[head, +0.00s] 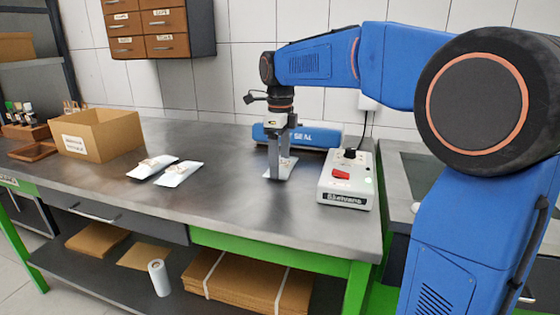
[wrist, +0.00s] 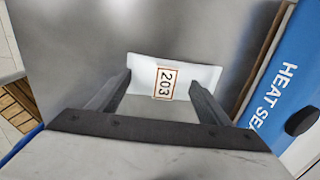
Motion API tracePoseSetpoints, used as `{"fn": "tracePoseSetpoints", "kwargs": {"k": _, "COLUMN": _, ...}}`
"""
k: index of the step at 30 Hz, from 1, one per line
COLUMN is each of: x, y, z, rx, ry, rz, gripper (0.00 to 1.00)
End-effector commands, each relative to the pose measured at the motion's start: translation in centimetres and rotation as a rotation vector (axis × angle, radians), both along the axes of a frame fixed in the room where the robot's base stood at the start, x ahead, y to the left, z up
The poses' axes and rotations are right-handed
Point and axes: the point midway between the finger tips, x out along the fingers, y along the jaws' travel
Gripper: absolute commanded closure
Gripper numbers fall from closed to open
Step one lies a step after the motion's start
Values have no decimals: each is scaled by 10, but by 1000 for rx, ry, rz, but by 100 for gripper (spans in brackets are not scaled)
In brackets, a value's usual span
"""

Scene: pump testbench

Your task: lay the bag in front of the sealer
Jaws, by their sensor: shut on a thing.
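A white bag (head: 283,165) with a "203" label is between the fingers of my gripper (head: 278,174). In the wrist view the bag (wrist: 190,75) spans the gap between both fingers, and my gripper (wrist: 160,82) is shut on it. The bag is low over the bench or touching it; I cannot tell which. The blue heat sealer (head: 318,134) stands just behind the gripper in the head view. In the wrist view the sealer (wrist: 288,85) runs along the right side, a short way from the bag.
A white box with a red switch (head: 345,181) stands close to the right of the gripper. Two white bags (head: 152,166) (head: 180,173) lie left on the bench. A cardboard box (head: 98,134) stands farther left. The bench (head: 230,200) is clear between these bags and the gripper.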

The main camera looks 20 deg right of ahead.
Motion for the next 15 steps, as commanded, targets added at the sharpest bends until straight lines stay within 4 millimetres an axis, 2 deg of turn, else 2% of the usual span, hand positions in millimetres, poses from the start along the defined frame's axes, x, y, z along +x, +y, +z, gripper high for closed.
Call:
{"fn": "tracePoseSetpoints", "kwargs": {"k": 9, "x": 0, "y": 0, "z": -2, "rx": 0, "ry": 0, "rz": 0, "gripper": 56}}
{"fn": "tracePoseSetpoints", "kwargs": {"k": 10, "x": 0, "y": 0, "z": -2, "rx": 0, "ry": 0, "rz": 0, "gripper": 24}}
{"fn": "tracePoseSetpoints", "kwargs": {"k": 12, "x": 0, "y": 0, "z": -2, "rx": 0, "ry": 0, "rz": 0, "gripper": 10}}
{"fn": "tracePoseSetpoints", "kwargs": {"k": 15, "x": 0, "y": 0, "z": -2, "rx": 0, "ry": 0, "rz": 0, "gripper": 10}}
